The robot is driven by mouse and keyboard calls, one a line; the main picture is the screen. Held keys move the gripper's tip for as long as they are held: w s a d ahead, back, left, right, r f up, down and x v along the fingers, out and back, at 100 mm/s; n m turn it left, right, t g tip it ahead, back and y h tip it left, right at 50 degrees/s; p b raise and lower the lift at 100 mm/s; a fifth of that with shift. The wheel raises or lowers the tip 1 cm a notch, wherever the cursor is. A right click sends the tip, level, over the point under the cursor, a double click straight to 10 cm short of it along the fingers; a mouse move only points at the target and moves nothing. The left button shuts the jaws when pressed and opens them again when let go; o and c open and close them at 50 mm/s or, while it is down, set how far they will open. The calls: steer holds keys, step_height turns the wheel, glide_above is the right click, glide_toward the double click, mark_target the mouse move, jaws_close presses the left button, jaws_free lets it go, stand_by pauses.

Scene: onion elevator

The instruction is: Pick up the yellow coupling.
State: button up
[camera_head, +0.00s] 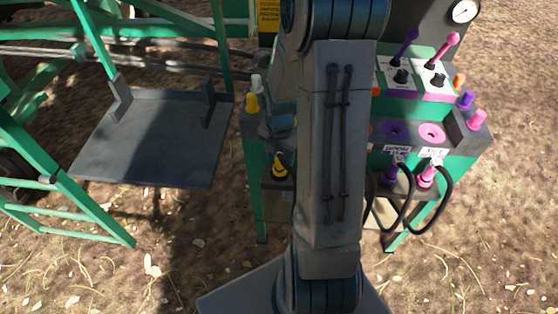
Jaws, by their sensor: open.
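A yellow coupling (279,166) stands upright in the lower shelf of the green and grey panel, at centre left. Its lower part looks dark, and my arm covers the shelf just to its right. My gripper (280,136) is open and looks just above the coupling, seen from behind. It is partly hidden by my arm, so I cannot tell whether it touches the coupling. A second yellow piece (251,103), like a cap, sits higher on the panel's left edge.
Purple (390,175) and pink (427,177) couplings with looping black hoses (408,222) stand right of my arm. Purple (408,42) and pink levers (445,46) rise above them. A grey platform (150,140) in a green frame (75,195) is left.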

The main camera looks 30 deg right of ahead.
steer(key=shift+f, duration=0.45)
steer(key=c, duration=1.1)
